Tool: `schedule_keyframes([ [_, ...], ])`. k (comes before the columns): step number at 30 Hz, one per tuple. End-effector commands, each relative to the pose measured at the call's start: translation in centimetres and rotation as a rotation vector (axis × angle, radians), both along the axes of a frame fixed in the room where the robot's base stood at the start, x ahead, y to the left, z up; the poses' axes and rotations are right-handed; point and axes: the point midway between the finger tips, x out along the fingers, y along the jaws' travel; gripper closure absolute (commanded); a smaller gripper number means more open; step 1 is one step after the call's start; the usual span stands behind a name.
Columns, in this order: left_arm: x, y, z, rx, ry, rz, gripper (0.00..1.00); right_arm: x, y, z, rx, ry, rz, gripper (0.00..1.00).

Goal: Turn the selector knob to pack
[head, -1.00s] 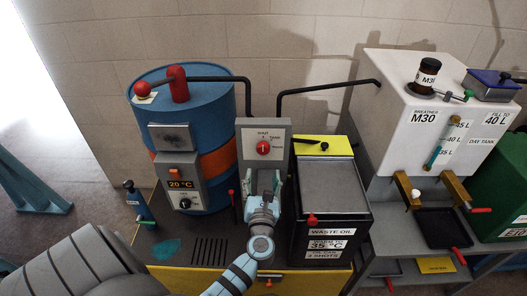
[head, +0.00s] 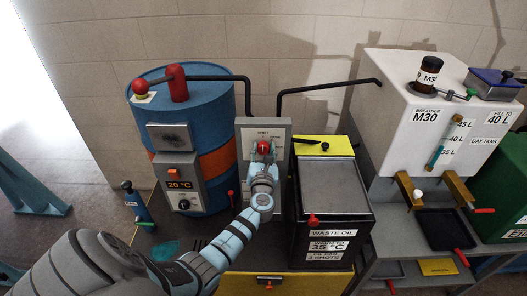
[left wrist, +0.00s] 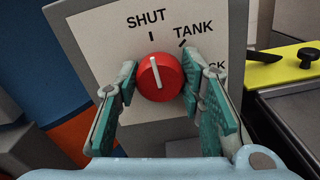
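The selector knob (left wrist: 160,77) is red and round, with a white line that points up at the SHUT mark. It sits on a pale grey panel (left wrist: 92,33) labelled SHUT, TANK and a third word, partly hidden behind my right-hand finger, ending in "CK". In the head view the knob (head: 264,147) shows just above my left gripper (head: 263,163). In the left wrist view my left gripper (left wrist: 159,82) is open, one green-padded finger on each side of the knob. I cannot tell whether either finger touches it. My right gripper is not in view.
A blue drum (head: 215,110) with a 20 °C display stands left of the panel. A black waste oil box (head: 331,206) with a yellow top stands close on the right. Black pipes (head: 325,87) run above. A white M30 tank (head: 394,115) is farther right.

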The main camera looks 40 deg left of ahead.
Motion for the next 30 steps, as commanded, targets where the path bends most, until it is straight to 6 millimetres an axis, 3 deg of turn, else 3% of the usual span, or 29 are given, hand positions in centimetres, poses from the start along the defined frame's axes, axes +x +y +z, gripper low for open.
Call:
schedule_keyframes([
  [1,0.0,0.0,0.0,0.0,0.0,0.001,0.8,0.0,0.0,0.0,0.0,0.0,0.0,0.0],
  [4,0.0,0.0,0.0,0.0,0.0,0.001,0.92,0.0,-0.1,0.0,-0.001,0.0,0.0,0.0],
  [17,0.0,0.0,0.1,0.069,0.054,0.0,0.92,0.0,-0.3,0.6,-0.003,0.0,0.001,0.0],
  [30,0.1,-0.2,0.1,0.354,0.27,-0.001,0.92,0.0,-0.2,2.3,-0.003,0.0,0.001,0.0],
])
